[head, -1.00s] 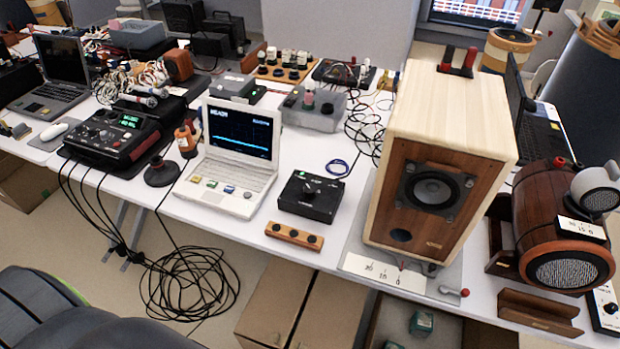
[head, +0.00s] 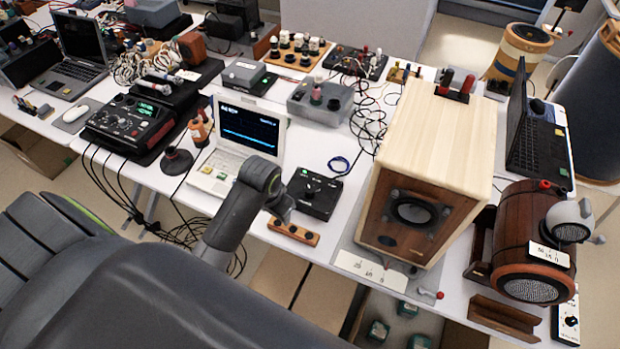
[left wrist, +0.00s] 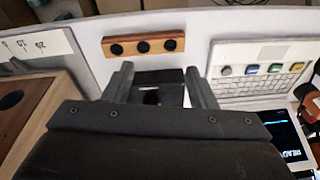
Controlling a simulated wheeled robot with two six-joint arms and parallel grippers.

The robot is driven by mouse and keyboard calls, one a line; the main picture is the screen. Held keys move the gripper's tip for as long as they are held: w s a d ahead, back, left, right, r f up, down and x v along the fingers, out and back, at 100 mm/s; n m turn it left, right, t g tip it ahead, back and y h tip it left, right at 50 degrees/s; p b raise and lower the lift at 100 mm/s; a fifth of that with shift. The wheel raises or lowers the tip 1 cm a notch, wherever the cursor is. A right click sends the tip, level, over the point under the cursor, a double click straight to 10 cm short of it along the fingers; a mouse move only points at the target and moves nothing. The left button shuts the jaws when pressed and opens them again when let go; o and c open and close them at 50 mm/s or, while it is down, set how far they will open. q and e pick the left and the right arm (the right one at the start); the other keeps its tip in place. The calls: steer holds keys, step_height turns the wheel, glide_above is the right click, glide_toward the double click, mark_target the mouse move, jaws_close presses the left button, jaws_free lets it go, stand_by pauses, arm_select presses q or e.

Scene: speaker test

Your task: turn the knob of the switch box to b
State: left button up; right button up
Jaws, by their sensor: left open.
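The switch box (head: 318,199) is a small black box on the white table, between the white laptop and the wooden speaker. Its round black knob (head: 311,188) is on top, with a small green light at the box's far left corner. The markings are too small to read. My left gripper (head: 285,208) is beside the box's left front side in the head view. In the left wrist view my left gripper (left wrist: 160,70) is open, its two fingers apart, with the dark switch box (left wrist: 168,78) showing between them. Its lower part hides behind the gripper body. My right gripper is not in view.
A wooden strip with black buttons (head: 293,232) lies in front of the box. The white laptop (head: 243,135) stands left, the large speaker (head: 424,170) right. The table's front edge is close.

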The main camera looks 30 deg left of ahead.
arm_select(q)
step_height(320, 180, up, 9)
steer(key=m+g, duration=0.1)
steer(key=g, duration=0.1)
glide_above(310, 188)
steer(key=shift+h, duration=0.3)
step_height(310, 188, down, 15)
steer(key=shift+d+f+b, duration=0.1)
steer(key=shift+b, duration=0.85)
steer(key=shift+f, duration=0.7)
steer(key=c, duration=1)
